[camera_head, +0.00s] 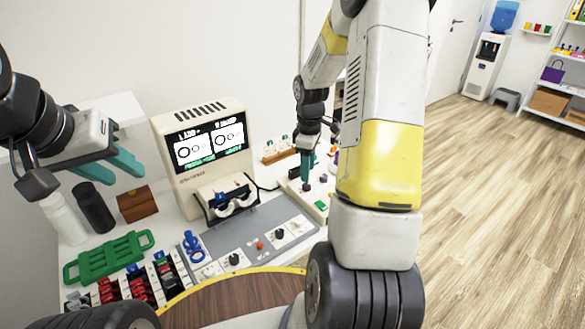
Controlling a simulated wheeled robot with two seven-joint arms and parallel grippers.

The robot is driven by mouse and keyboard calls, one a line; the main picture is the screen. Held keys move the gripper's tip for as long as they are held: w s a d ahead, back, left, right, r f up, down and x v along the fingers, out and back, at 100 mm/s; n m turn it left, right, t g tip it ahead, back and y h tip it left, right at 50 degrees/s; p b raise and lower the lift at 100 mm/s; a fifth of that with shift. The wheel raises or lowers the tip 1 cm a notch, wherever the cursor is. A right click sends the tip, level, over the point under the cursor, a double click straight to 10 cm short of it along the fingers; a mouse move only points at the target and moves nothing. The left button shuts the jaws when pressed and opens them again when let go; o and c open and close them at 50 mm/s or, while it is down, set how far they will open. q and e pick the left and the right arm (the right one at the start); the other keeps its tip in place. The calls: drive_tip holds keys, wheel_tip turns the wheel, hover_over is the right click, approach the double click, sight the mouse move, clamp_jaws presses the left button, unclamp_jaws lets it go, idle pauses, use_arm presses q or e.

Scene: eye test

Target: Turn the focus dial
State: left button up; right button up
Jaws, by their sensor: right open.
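A cream eye-test machine (172,155) stands on the table, with two ringed circles and small text on its screen (210,146). A grey panel (216,236) before it carries a black dial (234,259), another black dial (280,233) and a red button (260,245). Their labels are too small to read, so I cannot tell which is the focus dial. My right gripper (306,186) points down at a pale control box (315,209) right of the machine; its open fingers look narrow from here, and contact is unclear. My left gripper (126,176) is open and empty, raised at the left.
A trial-glasses frame (232,205) sits before the machine. A green tray (108,256), lens rack (135,284), blue stand (193,246), white bottle (62,218), black cylinder (94,208) and wooden box (137,204) crowd the left. My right arm hides the table's right side.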

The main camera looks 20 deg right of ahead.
sight(307, 185)
wheel_tip(307, 185, down, 6)
drive_tip(key=shift+r, duration=0.15)
clamp_jaws()
idle(0.3)
